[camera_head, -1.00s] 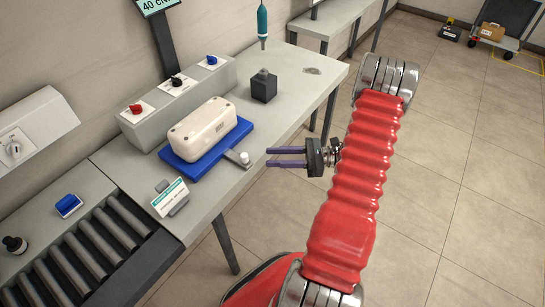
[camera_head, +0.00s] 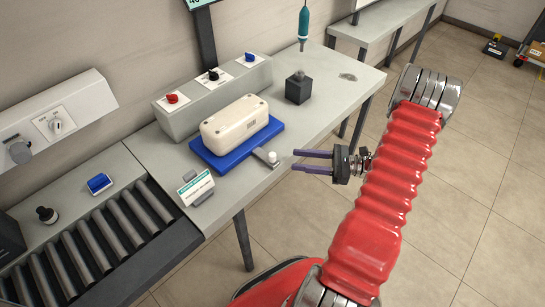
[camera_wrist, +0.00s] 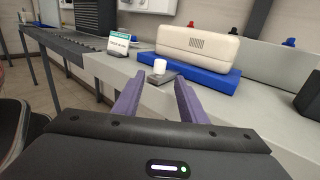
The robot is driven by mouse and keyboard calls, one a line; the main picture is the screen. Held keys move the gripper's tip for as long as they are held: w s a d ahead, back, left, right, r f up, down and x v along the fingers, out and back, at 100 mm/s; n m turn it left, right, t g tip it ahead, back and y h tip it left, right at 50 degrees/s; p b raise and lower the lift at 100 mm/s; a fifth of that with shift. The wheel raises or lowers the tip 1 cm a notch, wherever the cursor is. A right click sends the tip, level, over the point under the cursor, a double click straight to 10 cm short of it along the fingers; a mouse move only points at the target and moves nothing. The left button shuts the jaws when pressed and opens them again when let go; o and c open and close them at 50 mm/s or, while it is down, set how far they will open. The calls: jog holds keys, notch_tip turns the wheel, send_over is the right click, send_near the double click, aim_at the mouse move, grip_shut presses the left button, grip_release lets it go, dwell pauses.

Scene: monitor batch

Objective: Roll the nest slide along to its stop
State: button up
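The nest slide is a blue tray (camera_head: 206,163) on the grey bench, with a cream-coloured case (camera_head: 235,124) resting on it. A flat grey tab with a white knob (camera_head: 273,158) sticks out from its front right side. My gripper (camera_head: 294,160) is open and empty, its two purple fingers pointing left at the knob, just off the bench's front edge. In the wrist view the white knob (camera_wrist: 159,67) stands beyond and between the open fingertips (camera_wrist: 155,92), with the blue tray (camera_wrist: 212,77) behind it. The knob appears apart from both fingers.
A label card (camera_head: 196,187) stands left of the tab. A roller conveyor (camera_head: 95,245) lies at the left. A control box with red, black and blue knobs (camera_head: 205,108) stands behind the tray. A black block (camera_head: 299,90) sits at the right, under a hanging teal driver (camera_head: 303,25).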

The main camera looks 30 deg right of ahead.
aim_at(273, 157)
jog(key=x, duration=0.9)
jog(key=shift+w+a, duration=0.25)
jog(key=shift+a, duration=0.05)
jog(key=shift+c, duration=0.4)
grip_shut()
